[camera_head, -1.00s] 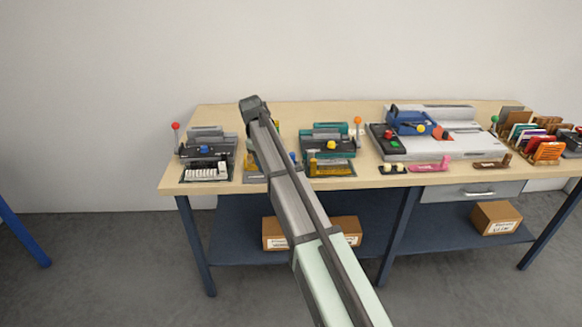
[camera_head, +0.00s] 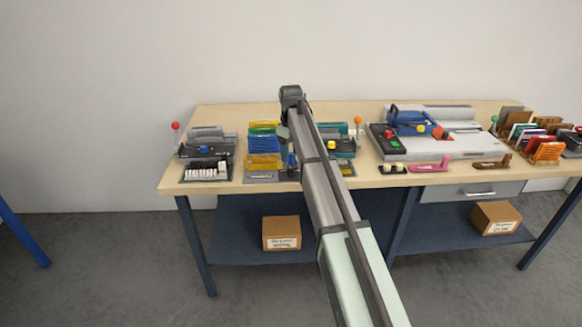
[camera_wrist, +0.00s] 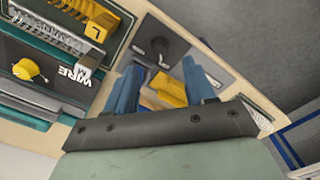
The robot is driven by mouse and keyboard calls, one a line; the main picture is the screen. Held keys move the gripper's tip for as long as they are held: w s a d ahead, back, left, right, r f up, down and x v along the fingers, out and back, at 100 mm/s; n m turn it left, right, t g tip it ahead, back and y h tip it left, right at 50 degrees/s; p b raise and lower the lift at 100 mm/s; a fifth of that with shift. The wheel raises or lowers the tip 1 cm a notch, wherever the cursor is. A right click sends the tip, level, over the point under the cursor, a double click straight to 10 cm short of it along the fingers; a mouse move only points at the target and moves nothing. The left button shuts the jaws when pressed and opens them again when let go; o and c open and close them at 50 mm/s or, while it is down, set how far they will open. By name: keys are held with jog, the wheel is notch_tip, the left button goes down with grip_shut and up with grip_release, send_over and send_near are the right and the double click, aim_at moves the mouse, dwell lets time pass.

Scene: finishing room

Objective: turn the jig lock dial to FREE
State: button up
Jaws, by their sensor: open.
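A dark knob (camera_wrist: 158,48) stands on a grey plate (camera_wrist: 188,44) in the wrist view. It looks like the jig lock dial, but I can read no FREE marking. The plate also shows in the head view (camera_head: 262,177), at the bench's front edge. My gripper (camera_wrist: 162,64) is open, its two blue fingers spread on either side of the view to the knob. I cannot tell whether they touch anything. A yellow block (camera_wrist: 170,89) shows between the fingers. In the head view my arm hides most of the gripper.
A teal machine (camera_wrist: 36,104) with a yellow knob (camera_wrist: 27,69) and the word WIRE is close on the left in the wrist view. Coloured strips (camera_head: 264,144) and a grey machine (camera_head: 205,148) stand on the bench.

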aim_at(291, 168)
notch_tip(291, 168, down, 7)
jog(key=shift+r, duration=0.2)
jog(key=shift+c, duration=0.4)
grip_shut()
